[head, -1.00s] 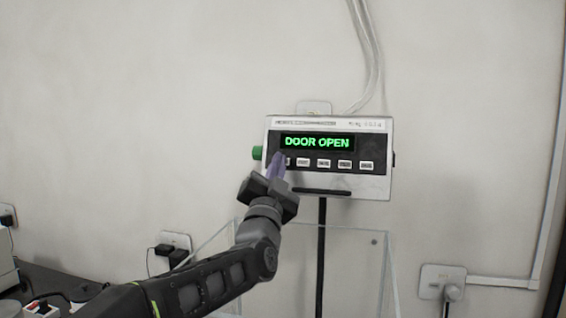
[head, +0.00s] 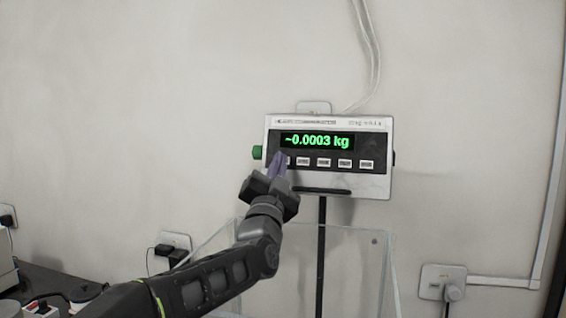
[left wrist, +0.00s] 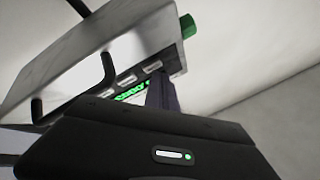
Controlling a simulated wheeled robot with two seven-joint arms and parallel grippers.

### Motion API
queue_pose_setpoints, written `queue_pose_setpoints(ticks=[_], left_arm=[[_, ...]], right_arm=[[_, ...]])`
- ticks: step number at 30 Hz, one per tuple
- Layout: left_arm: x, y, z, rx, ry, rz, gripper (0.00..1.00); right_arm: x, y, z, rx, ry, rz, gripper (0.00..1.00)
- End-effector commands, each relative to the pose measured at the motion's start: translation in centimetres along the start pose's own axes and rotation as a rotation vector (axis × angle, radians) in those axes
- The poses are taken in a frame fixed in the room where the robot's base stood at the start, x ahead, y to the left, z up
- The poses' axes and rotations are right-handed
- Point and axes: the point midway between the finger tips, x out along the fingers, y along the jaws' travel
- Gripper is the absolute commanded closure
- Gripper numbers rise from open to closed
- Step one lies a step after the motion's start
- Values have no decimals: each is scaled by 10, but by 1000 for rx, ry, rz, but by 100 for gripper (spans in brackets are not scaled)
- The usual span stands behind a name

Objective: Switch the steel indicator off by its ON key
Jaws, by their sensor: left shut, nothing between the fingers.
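The steel indicator (head: 378,186) stands on a dark post in front of the wall, with a green display (head: 317,141) reading "~0.0003 kg". A row of several white keys runs below the display. My left gripper (head: 280,158) is shut and empty, with its fingertips at the leftmost key, which they partly cover. In the left wrist view the indicator (left wrist: 70,68) is seen from below, and the purple-grey fingers (left wrist: 161,92) reach up to the end of the key row. I cannot tell whether they touch the key. My right gripper is not in view.
A green knob (head: 257,153) sticks out of the indicator's left side. A clear glass-like enclosure (head: 225,240) stands below the indicator. Wall sockets (head: 442,281) with plugs are at the lower right and left. A cable (head: 371,55) runs down the wall.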

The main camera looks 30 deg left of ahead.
Motion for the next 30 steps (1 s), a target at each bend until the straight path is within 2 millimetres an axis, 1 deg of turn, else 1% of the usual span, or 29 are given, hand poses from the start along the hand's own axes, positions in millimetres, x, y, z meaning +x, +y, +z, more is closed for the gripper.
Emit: queue_pose_setpoints(ticks=[30], left_arm=[[5,4,4,0,0,1,100]], right_arm=[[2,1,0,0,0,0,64]])
